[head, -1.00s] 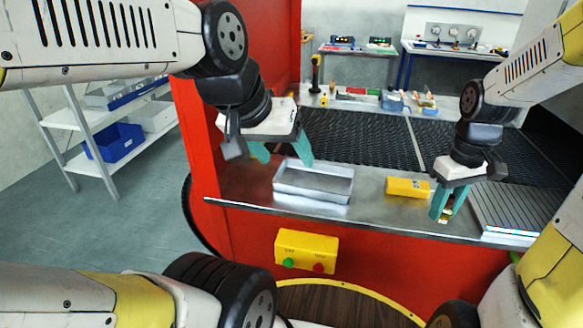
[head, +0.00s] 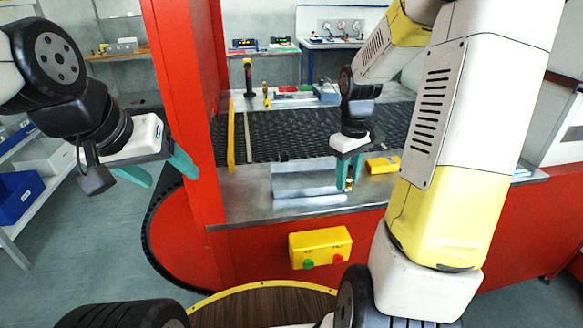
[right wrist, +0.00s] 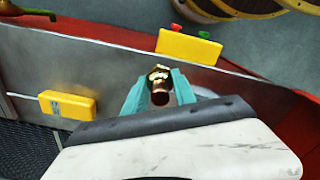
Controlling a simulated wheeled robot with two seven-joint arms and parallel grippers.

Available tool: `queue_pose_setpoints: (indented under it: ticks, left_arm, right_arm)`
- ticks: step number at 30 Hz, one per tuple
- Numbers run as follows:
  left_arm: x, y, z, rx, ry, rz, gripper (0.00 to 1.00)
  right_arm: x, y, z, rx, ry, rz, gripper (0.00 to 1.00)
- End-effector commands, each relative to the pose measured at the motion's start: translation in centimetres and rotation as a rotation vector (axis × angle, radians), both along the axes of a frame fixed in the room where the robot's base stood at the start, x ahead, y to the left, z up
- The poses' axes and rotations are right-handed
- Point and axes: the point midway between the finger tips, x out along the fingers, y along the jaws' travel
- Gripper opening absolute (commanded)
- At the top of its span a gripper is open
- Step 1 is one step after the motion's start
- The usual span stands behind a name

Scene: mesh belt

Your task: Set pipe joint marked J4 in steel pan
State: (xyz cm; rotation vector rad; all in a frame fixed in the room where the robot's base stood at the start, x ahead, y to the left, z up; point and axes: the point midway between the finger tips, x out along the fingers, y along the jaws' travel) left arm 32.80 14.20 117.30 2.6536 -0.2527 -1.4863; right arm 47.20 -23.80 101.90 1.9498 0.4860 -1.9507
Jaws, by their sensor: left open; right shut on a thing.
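The steel pan (head: 290,185) is a shallow grey rectangular tray on the metal ledge in the head view. My right gripper (head: 348,184) is shut on a brass pipe joint (head: 351,183) at the pan's right end. The joint also shows between the fingertips in the right wrist view (right wrist: 159,84). I cannot tell whether it is above the pan or just beside it, and no J4 mark is legible. My left gripper (head: 163,176) is open and empty, left of the red post and away from the pan.
A yellow block (head: 383,164) lies on the ledge right of my right gripper. A red post (head: 185,110) stands between my left gripper and the pan. The dark mesh belt (head: 290,132) runs behind the ledge. A yellow button box (head: 320,247) sits on the red front.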

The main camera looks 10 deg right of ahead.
Motion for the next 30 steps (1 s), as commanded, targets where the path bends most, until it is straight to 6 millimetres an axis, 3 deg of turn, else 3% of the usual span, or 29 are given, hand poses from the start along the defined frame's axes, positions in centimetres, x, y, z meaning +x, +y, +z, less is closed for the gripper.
queue_pose_setpoints:
  ticks: [6,12,22,27,30]
  left_arm:
    - [0.0,0.0,0.0,0.000,0.000,0.000,0.69]
    - [0.0,0.0,0.0,0.000,0.000,0.000,0.69]
    - [0.0,0.0,0.0,0.000,0.000,0.000,0.69]
    - [0.0,0.0,0.0,0.000,0.000,0.000,0.69]
    - [0.0,0.0,0.0,0.000,0.000,0.000,0.69]
  right_arm:
    - [4.8,3.9,-0.7,0.002,0.000,0.006,0.00]
    - [8.4,6.7,-1.0,0.001,0.000,0.004,0.00]
    - [10.6,8.5,-1.4,0.001,0.000,0.003,0.00]
    - [10.4,8.3,-4.2,0.001,0.003,0.001,0.00]
    - [10.4,8.3,-4.8,0.000,0.001,0.002,0.00]
